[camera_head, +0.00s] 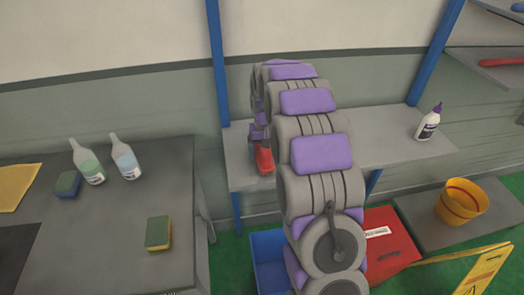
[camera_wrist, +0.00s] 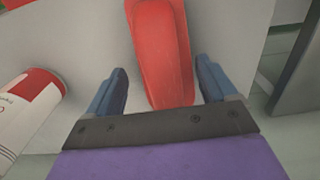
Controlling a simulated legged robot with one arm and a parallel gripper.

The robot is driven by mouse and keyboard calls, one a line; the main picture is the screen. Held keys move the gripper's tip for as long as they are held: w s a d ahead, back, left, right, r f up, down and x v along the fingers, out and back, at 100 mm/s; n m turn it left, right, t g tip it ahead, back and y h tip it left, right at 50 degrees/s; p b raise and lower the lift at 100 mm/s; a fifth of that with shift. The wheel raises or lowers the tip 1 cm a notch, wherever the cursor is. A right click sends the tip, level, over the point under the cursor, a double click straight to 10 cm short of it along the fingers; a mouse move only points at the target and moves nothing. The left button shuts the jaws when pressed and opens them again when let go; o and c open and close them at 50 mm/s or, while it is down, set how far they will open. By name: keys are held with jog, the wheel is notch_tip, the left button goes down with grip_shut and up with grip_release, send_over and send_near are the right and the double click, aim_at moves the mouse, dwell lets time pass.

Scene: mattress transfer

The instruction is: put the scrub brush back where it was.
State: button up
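A red object that looks like the scrub brush (camera_head: 264,159) is on the grey shelf in the middle of the head view, just below the end of my arm. In the wrist view, its long red body (camera_wrist: 163,50) lies between the two blue fingers of my gripper (camera_wrist: 162,88). The gripper is open, with a narrow gap between each finger and the red body. The brush's bristles are not visible. In the head view, my arm hides most of the gripper (camera_head: 259,133).
A red-and-white container (camera_wrist: 28,105) is left of the fingers. A white bottle (camera_head: 429,122) stands on the shelf (camera_head: 385,145). Bottles and sponges sit on the left table (camera_head: 110,235). Below are a blue bin (camera_head: 267,250), red box (camera_head: 392,245) and yellow bucket (camera_head: 461,202).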

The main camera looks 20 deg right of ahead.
jog(key=shift+d+f, duration=0.1)
jog(key=shift+d, duration=0.65)
jog(key=shift+a+r, duration=0.2)
jog(key=shift+a, duration=0.25)
jog(key=r, duration=0.1)
jog(key=a+r+p, duration=0.1)
jog(key=r, duration=0.4)
jog(key=r+p, duration=0.1)
jog(key=r, duration=0.2)
jog(key=r+p, duration=0.1)
jog(key=r, duration=0.2)
jog(key=shift+d, duration=0.4)
jog(key=shift+a, duration=0.25)
